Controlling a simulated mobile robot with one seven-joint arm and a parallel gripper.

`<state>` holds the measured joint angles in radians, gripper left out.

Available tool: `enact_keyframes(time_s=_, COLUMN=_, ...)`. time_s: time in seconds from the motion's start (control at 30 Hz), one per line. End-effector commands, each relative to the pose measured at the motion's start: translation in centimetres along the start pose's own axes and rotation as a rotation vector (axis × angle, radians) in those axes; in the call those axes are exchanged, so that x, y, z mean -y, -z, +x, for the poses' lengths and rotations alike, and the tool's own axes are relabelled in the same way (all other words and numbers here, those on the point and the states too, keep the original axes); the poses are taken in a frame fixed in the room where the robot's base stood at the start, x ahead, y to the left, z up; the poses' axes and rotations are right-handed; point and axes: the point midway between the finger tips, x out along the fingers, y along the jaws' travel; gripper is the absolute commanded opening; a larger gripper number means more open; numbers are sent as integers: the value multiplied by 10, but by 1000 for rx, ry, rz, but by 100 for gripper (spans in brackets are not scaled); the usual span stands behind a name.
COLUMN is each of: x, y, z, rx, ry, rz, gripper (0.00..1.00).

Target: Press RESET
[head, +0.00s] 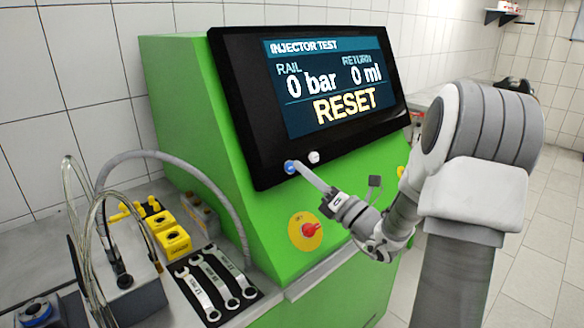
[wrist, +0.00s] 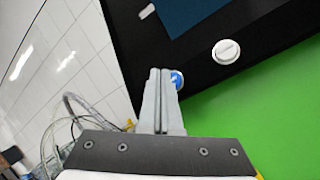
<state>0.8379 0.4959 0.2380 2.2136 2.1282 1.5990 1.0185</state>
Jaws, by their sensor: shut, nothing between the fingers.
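The screen (head: 325,82) on the green testbench (head: 180,120) reads INJECTOR TEST, RAIL 0 bar, RETURN 0 ml, with RESET in large yellow letters. Under it on the black panel sit a blue button (head: 291,167) and a white knob (head: 314,157). My gripper (head: 300,168) is shut and empty, its fingertips at the blue button. In the wrist view the closed fingers (wrist: 162,75) overlap the blue button (wrist: 177,79) and hide part of it; I cannot tell whether they touch it. The white knob (wrist: 227,51) is clear of them, to the right.
A red knob on a yellow plate (head: 305,231) is on the green front below the panel. At left, a bench holds wrenches (head: 213,285), yellow blocks (head: 165,232), and a grey block with clear hoses (head: 125,290). Open floor lies at right.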

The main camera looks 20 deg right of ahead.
Motion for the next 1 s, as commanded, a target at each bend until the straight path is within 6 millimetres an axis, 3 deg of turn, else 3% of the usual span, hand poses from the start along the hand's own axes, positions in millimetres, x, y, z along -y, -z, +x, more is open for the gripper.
enact_keyframes(time_s=1.0, x=4, y=4, z=6, rx=0, ry=-1, rz=0, gripper=0)
